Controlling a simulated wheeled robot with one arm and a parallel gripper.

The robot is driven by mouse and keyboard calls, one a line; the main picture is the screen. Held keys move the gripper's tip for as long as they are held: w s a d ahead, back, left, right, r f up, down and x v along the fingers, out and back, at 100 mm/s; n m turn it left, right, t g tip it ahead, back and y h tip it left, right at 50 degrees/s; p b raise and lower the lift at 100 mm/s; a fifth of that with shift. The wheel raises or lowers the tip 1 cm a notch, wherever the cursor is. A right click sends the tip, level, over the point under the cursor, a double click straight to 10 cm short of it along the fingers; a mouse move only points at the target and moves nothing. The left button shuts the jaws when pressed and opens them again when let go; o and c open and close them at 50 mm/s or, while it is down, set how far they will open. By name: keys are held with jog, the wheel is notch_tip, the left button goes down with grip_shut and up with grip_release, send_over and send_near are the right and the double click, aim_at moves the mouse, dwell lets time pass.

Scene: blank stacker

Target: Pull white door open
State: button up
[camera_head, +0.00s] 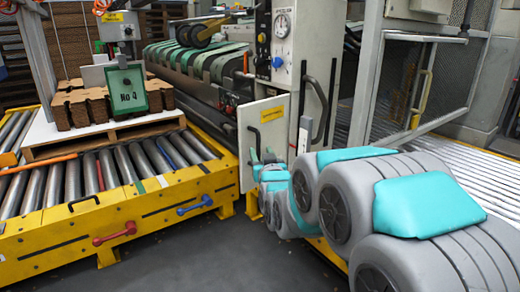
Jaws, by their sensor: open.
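The white door (262,125) is a flat panel on the machine, near the middle of the view. It has a yellow label at the upper right and a dark curved handle (254,138) at its left side. The door looks closed, though its edges are partly hidden. My gripper (261,157) is open in front of the door, just below the handle. It looks empty, and I cannot tell whether it touches the door. My grey and teal arm hides the area to the door's lower right.
A yellow roller conveyor (150,210) with red and blue levers stands at the left, bearing a pallet (110,132) of brown stacks. A taller white machine cabinet (285,50) with a gauge rises behind the door. Grey floor (210,255) is clear at the bottom middle.

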jog(key=s, duration=0.4)
jog(key=shift+s+d+r, duration=0.1)
jog(key=shift+s+d, duration=0.05)
jog(key=shift+d, duration=0.2)
jog(key=s+d+f+g+h+p, duration=0.1)
jog(key=s+d+f+g+p, duration=0.15)
jog(key=s, duration=0.25)
jog(key=s+d+f+g+p, duration=0.2)
jog(key=s+g, duration=0.2)
jog(key=s, duration=0.2)
jog(key=s+d+f+g+h+p, duration=0.1)
jog(key=s+d+f+g+p, duration=0.15)
jog(key=s, duration=0.25)
jog(key=s+d+r+g+p, duration=0.1)
jog(key=s+g, duration=0.4)
jog(key=s, duration=1)
jog(key=s+d+r+m+g+p, duration=0.1)
jog(key=s+d+r+g+p, duration=0.1)
jog(key=s, duration=1.3)
jog(key=d+g+p, duration=0.1)
jog(key=g+p, duration=0.1)
jog(key=g, duration=0.1)
jog(key=shift+m+g+h, duration=0.3)
